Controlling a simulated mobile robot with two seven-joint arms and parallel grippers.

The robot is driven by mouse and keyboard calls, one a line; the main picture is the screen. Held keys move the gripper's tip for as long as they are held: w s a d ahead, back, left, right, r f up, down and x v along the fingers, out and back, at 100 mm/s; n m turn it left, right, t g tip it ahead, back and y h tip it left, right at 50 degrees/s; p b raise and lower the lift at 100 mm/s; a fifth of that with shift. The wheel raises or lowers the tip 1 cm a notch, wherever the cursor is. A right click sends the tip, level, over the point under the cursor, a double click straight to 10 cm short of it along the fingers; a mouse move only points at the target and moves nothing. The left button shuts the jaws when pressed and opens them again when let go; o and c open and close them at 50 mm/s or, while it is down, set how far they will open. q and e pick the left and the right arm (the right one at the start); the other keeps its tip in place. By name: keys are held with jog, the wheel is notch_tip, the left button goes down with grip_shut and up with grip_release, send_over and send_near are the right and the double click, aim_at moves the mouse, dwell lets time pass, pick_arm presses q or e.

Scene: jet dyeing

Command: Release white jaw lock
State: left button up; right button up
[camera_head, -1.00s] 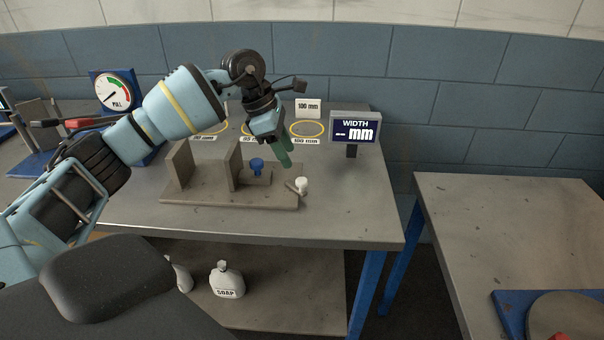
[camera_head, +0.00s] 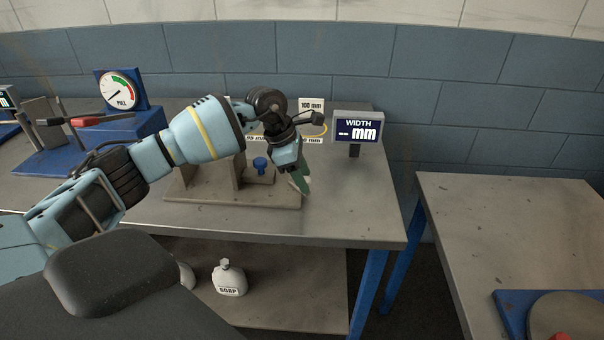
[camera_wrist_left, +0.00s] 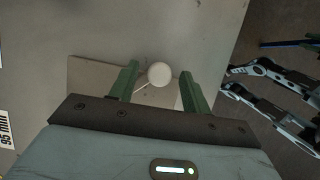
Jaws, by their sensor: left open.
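The white jaw lock is a round white knob (camera_wrist_left: 159,74) in the left wrist view. It lies between the two green fingers of my left gripper (camera_head: 301,184), which is open around it. A gap shows on each side of the knob. In the head view the fingers point down at the right end of the grey fixture base (camera_head: 220,197) and mostly hide the knob. Upright jaw plates (camera_head: 238,172) stand on the base. A blue knob (camera_head: 260,164) sits just left of my gripper. My right gripper is not identifiable.
The width display (camera_head: 357,132) reads dashes and stands behind, to the right. A 100 mm label (camera_head: 311,105) and yellow ring (camera_head: 315,135) are behind my gripper. A pull gauge (camera_head: 120,90) is at left. The table's right front is clear.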

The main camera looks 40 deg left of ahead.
pick_arm(q)
jog(key=shift+c, duration=0.3)
jog(key=c, duration=0.9)
jog(key=shift+w+d+r+n+t+p, duration=0.1)
jog(key=shift+w+n+t+p, duration=0.15)
jog(key=shift+n, duration=0.2)
jog(key=shift+w+r+n+t+p, duration=0.15)
jog(key=shift+n+p, duration=0.15)
jog(key=shift+n, duration=0.15)
jog(key=shift+w+f+n+y, duration=0.2)
jog(key=shift+n+y, duration=0.1)
jog(key=shift+n, duration=0.2)
pick_arm(e)
jog(key=shift+w+d+r, duration=0.1)
jog(key=shift+w+r, duration=0.3)
jog(key=shift+r, duration=0.45)
pick_arm(q)
jog(key=o, duration=1)
jog(key=shift+c, duration=0.2)
jog(key=v, duration=0.8)
pick_arm(e)
jog(key=shift+w, duration=0.1)
